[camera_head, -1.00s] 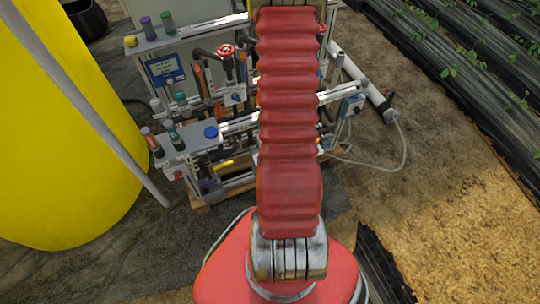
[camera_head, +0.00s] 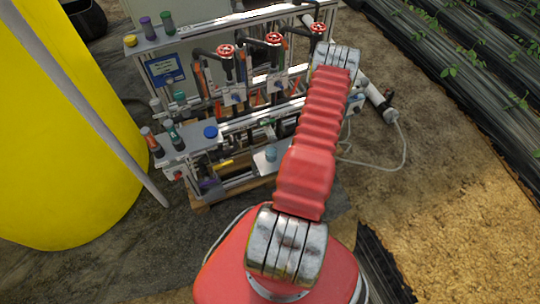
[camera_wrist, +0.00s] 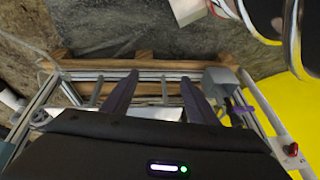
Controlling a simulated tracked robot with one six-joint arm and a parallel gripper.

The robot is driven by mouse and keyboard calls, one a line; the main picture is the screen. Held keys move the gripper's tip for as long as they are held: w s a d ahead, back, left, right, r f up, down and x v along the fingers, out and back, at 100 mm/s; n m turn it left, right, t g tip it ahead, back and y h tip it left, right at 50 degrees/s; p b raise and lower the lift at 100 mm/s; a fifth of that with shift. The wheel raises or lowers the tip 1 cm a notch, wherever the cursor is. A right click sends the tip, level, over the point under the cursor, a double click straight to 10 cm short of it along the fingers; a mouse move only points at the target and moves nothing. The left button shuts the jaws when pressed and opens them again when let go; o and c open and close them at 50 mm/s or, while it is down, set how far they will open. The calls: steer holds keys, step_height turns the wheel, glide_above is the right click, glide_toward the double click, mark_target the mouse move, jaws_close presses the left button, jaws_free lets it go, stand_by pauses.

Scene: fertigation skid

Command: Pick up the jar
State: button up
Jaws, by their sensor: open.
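A short round container with a blue lid (camera_head: 210,132) stands on the lower left shelf of the skid in the head view. A small teal-topped container (camera_head: 271,154) stands on a pale plate (camera_head: 262,165) at the skid's front. I cannot tell which of these is the jar. My gripper (camera_wrist: 159,76) shows in the wrist view with its two dark fingers apart and nothing visible between their tips. It points down over the skid's frame. No jar is clearly visible in the wrist view. In the head view my gripper is hidden behind my arm.
Red-handled valves (camera_head: 273,40) stand along the skid's upper rail. Capped bottles stand on the left shelves, such as a purple-capped one (camera_head: 148,28). A yellow tank (camera_head: 60,140) with a grey pole (camera_head: 100,120) is at left. Open soil (camera_head: 440,215) lies at right.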

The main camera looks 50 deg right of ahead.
steer(key=w+f+t+h, duration=0.1)
steer(key=w+t, duration=0.1)
steer(key=t+h, duration=0.5)
glide_toward(269, 147)
steer(key=s, duration=0.1)
steer(key=shift+s+a+r+n, duration=0.25)
steer(key=shift+a+r+n, duration=0.05)
steer(key=shift+a, duration=0.05)
steer(key=shift+x, duration=4.35)
steer(key=shift+f, duration=0.1)
steer(key=shift+x, duration=2.55)
